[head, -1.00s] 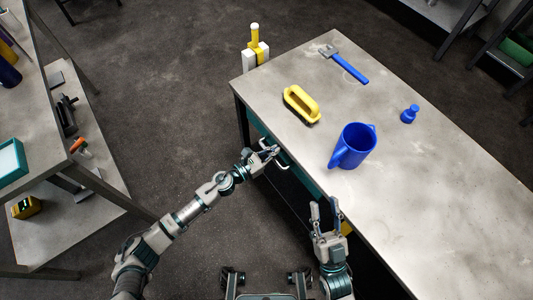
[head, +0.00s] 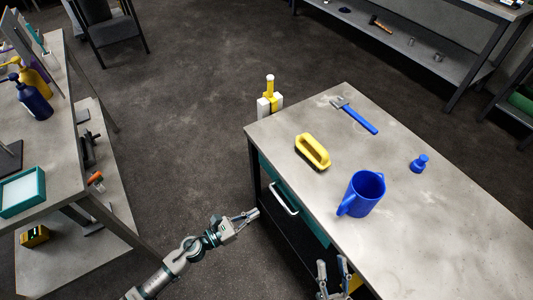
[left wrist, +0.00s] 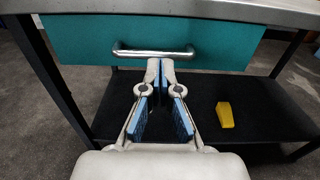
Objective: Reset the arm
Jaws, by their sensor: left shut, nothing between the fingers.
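My left gripper (head: 252,214) is shut and empty, to the left of the metal handle (head: 284,198) on the teal drawer (head: 312,222) under the workbench. In the left wrist view its shut fingers (left wrist: 161,64) point at the handle (left wrist: 153,53), which appears just beyond the tips. The drawer front (left wrist: 220,35) sits under the bench top. My right gripper (head: 332,268) is at the bottom edge of the head view, its fingers apart with nothing seen between them. Its lower part is cut off.
A yellow block (left wrist: 224,115) lies on the shelf below. Another bench (head: 62,155) stands left; floor between is clear.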

